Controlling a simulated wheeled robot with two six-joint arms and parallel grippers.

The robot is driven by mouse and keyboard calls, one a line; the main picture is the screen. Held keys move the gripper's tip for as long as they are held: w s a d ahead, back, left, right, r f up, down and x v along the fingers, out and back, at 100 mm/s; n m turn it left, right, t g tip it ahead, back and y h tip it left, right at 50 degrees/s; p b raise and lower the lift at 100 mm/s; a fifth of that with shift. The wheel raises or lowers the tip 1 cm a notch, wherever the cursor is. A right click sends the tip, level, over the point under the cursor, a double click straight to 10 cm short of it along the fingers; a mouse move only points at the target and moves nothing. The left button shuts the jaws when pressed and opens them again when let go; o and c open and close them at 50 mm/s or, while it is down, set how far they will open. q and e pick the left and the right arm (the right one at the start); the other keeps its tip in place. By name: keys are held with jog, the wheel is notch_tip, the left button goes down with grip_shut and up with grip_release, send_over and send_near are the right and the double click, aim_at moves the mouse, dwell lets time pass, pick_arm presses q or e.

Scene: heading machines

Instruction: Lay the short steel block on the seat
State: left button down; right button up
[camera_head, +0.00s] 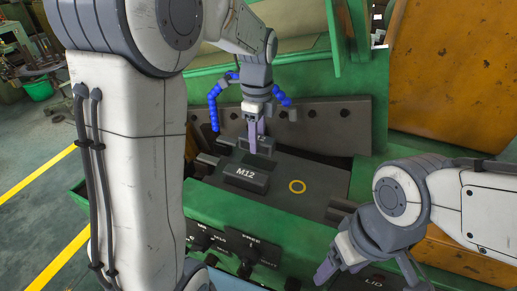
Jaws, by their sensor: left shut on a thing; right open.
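My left gripper (257,143) points down over the dark machine bed and is shut on a small grey steel block (266,149). The fingers cover part of that block's label, leaving "12" readable. I cannot tell whether the block is clear of the surface behind it. A second dark block marked M12 (246,177) lies in front of it, nearer to me. My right gripper (338,264) is open and empty at the lower right, above the green front.
A dark upright wall with bolts (340,118) stands behind the bed. The green machine front (215,205) carries a labelled control panel (240,247). A blue hose (213,108) hangs left of my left gripper. An orange panel (450,70) stands at the right.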

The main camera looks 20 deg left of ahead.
aim_at(259, 152)
pick_arm(q)
jog(key=shift+w+d+f, duration=0.1)
jog(key=shift+d+f, duration=0.05)
jog(key=shift+f, duration=0.2)
notch_tip(259, 152, down, 3)
jog(key=shift+f+p, duration=0.1)
jog(key=shift+p, duration=0.3)
jog(key=shift+f, duration=0.25)
jog(key=shift+f, duration=0.2)
jog(key=shift+c, duration=2.2)
grip_release()
